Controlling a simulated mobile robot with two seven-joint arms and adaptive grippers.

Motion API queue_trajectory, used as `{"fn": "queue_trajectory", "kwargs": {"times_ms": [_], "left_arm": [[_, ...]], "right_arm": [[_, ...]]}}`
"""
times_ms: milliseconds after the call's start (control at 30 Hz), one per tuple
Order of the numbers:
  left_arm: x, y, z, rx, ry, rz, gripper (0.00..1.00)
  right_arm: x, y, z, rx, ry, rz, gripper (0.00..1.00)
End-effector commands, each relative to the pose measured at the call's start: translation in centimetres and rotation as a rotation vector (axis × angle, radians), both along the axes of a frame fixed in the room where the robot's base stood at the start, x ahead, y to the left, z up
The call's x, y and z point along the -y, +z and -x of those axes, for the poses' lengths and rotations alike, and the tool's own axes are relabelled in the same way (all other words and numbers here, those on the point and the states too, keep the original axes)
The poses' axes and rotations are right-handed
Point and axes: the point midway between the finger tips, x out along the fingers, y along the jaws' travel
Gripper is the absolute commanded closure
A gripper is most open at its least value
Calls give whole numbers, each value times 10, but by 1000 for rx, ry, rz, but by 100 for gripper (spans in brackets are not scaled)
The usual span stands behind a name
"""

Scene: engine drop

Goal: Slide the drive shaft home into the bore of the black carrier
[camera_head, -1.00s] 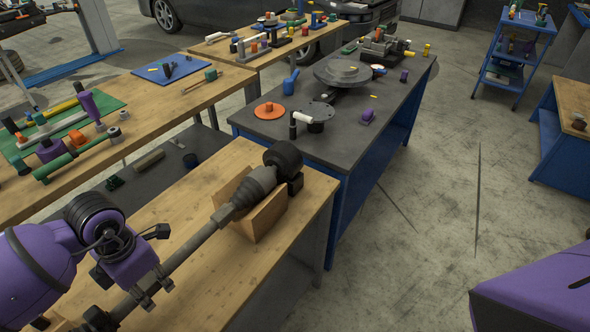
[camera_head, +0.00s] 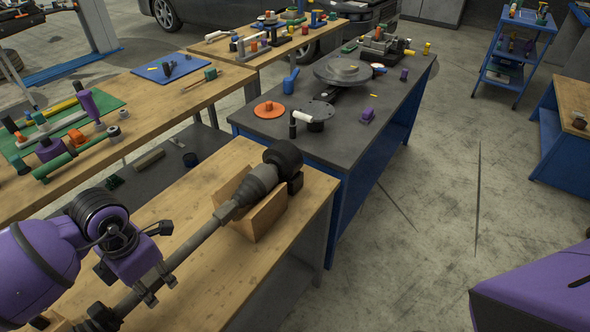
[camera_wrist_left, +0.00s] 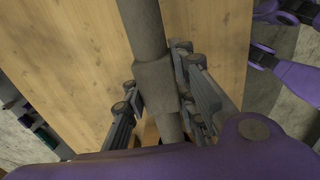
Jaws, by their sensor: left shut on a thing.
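The grey drive shaft (camera_head: 192,241) slants across the wooden bench from lower left to upper right in the head view. Its thicker boot (camera_head: 260,181) rests over a wooden cradle (camera_head: 263,219). The black round carrier (camera_head: 283,157) is at the shaft's upper right end, in line with it and seeming to touch; the bore is hidden, so the depth cannot be told. My left gripper (camera_head: 160,286) is shut around the shaft at its lower left part. In the left wrist view, its fingers (camera_wrist_left: 156,92) flank the shaft (camera_wrist_left: 148,35) near a thicker collar. My right gripper is not identifiable.
A dark-topped blue bench (camera_head: 345,150) with a disc (camera_head: 342,71) and small parts stands beyond the wooden bench (camera_head: 165,215). Another wooden bench (camera_head: 150,95) with tools is at left.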

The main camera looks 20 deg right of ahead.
Motion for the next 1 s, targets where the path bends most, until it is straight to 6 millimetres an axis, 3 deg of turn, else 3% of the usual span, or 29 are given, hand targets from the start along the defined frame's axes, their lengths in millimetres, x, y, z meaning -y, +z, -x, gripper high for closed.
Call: {"fn": "queue_trajectory", "kwargs": {"times_ms": [100, 133, 300, 533, 600, 667, 767, 1000], "left_arm": [[-1, 4, -4, 11, 1, 0, 100], [-1, 4, -4, 11, 1, 0, 73], [-1, 3, -2, 7, 1, -1, 53], [-4, -4, 4, -12, 2, -11, 53], [-3, -3, 4, -11, 2, -9, 53], [-3, 0, 3, -9, 2, -7, 53], [-3, 13, 1, -4, 1, -7, 53], [-2, 65, -1, 4, 1, -4, 53]], "right_arm": [[-2, 1, -3, 5, -4, -5, 50], [-2, 1, -3, 5, -5, -5, 50], [-4, 1, -3, 5, -9, -8, 50], [-3, 1, -4, 6, -6, -6, 50], [-2, 4, -19, 29, 8, -1, 50], [-2, 5, -21, 33, 9, -2, 50], [-3, 4, -20, 31, 8, -2, 50], [-4, 4, -19, 30, 7, -4, 50]]}}
